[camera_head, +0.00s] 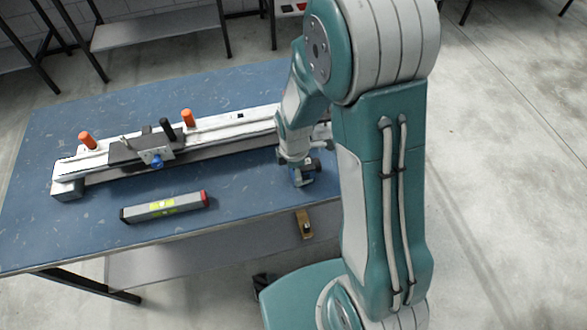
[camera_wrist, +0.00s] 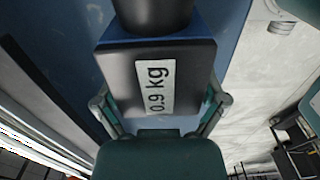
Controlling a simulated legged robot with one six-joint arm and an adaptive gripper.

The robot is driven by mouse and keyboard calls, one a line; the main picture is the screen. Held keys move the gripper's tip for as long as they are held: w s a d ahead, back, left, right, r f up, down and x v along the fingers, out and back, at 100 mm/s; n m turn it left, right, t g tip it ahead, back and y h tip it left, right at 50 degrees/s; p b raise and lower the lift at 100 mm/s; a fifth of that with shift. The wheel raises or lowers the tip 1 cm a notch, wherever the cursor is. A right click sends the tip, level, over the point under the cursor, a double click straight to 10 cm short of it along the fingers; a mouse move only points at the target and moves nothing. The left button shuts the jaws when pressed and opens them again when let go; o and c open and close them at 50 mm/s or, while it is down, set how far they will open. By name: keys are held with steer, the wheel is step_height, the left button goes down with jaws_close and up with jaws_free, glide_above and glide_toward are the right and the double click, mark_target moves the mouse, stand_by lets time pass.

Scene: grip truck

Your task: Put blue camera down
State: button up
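The blue camera (camera_wrist: 185,95) fills the middle of the wrist view as a dark block with blue edges, a "0.9 kg" label and a black cylinder at the top. My gripper (camera_wrist: 160,105) has one finger at each side of the block and appears closed on it. In the head view my gripper (camera_head: 299,165) points down over the right part of the blue table, with the small blue and dark camera (camera_head: 304,178) at its tip. I cannot tell whether the camera touches the tabletop.
On the blue table (camera_head: 240,195) a long white rail device (camera_head: 225,130) with orange knobs lies behind my gripper. A grey level-like bar (camera_head: 165,206) with a red end lies at the front left. Tabletop is clear between the bar and my gripper.

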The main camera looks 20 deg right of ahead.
steer(key=shift+d, duration=0.2)
steer(key=shift+r, duration=0.1)
step_height(320, 180, up, 11)
steer(key=shift+a+r, duration=0.1)
steer(key=shift+r, duration=0.6)
steer(key=s+d+r+m+t, duration=0.3)
steer(key=s+r+m+t, duration=0.2)
steer(key=s+r+m, duration=0.9)
steer(key=r+m, duration=0.1)
steer(key=m, duration=0.3)
steer(key=shift+r+t, duration=0.3)
steer(key=shift+r, duration=0.1)
stand_by(0.8)
